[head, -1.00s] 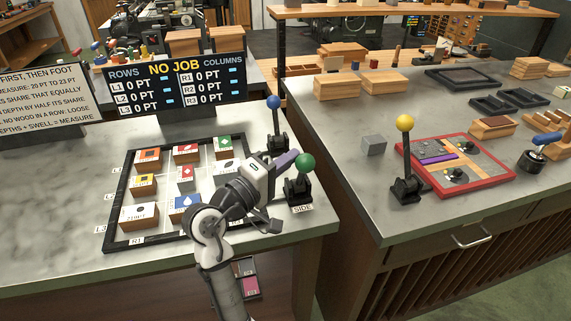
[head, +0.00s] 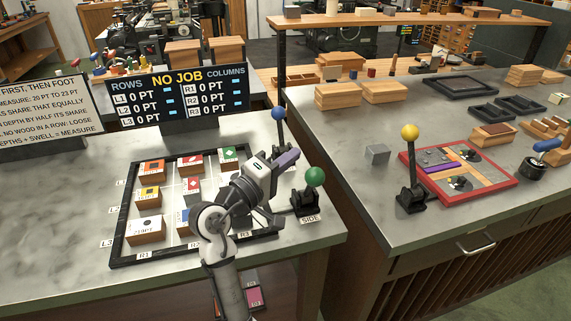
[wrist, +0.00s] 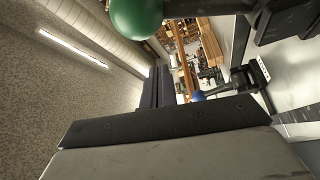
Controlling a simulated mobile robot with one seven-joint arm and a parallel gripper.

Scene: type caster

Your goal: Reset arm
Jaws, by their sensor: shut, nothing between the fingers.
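My gripper (head: 283,163) is shut and empty. In the head view it is held above the right side of the black-framed tray (head: 122,225), between the blue-knobbed lever (head: 278,114) and the green-knobbed lever (head: 315,177). My arm bends over the tray's front right part and hides some of its blocks. In the wrist view the green knob (wrist: 136,14) is close at the top and the blue knob (wrist: 198,96) is farther off. No contact with either lever can be made out.
The tray holds several colored blocks, including an orange one (head: 151,168). A sign reading NO JOB (head: 177,90) stands behind it. On the right bench are a yellow-knobbed lever (head: 410,133), a grey cube (head: 377,154) and a red-framed board (head: 510,190). A gap separates the benches.

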